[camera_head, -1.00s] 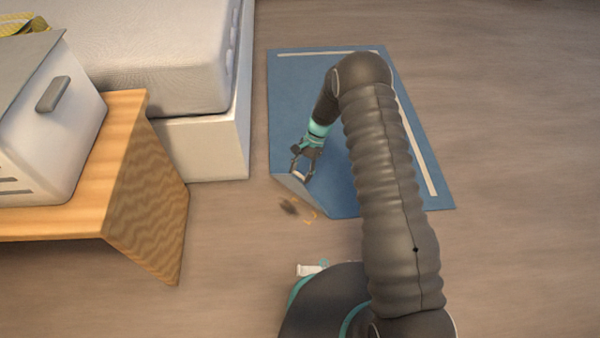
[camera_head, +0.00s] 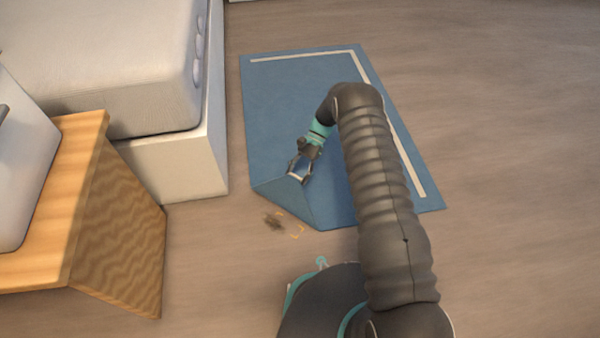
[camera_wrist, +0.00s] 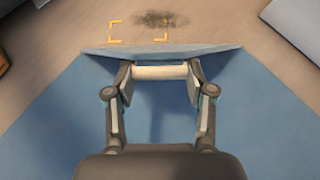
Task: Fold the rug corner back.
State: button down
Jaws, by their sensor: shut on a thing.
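The blue rug (camera_head: 285,105) with a white stripe near its edges lies on the floor. Its near-left corner (camera_head: 296,201) is lifted and folded back toward the rug's middle, as a darker flap with a diagonal crease. My gripper (camera_head: 299,172) is at the tip of this flap, shut on the corner over the rug. In the wrist view, my gripper (camera_wrist: 160,84) has a pale bar-like piece (camera_wrist: 160,71) between its fingertips, at the raised flap edge (camera_wrist: 215,49). The rug (camera_wrist: 60,125) also spreads beneath the fingers there.
A dark smudge (camera_head: 273,222) and orange corner marks (camera_head: 298,231) are on the bare floor just outside the fold. A bed (camera_head: 170,165) stands left of the rug, and a wooden stand (camera_head: 120,230) is at the near left. The floor at right (camera_head: 510,150) is clear.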

jog(key=shift+w+f, duration=0.1)
jog(key=shift+f, duration=0.3)
jog(key=shift+c, duration=2)
grip_release()
jog(key=shift+d, duration=0.1)
jog(key=shift+r, duration=0.1)
jog(key=shift+w+r, duration=0.1)
jog(key=v, duration=1.1)
jog(key=shift+w+d, duration=0.3)
jog(key=shift+r, duration=0.1)
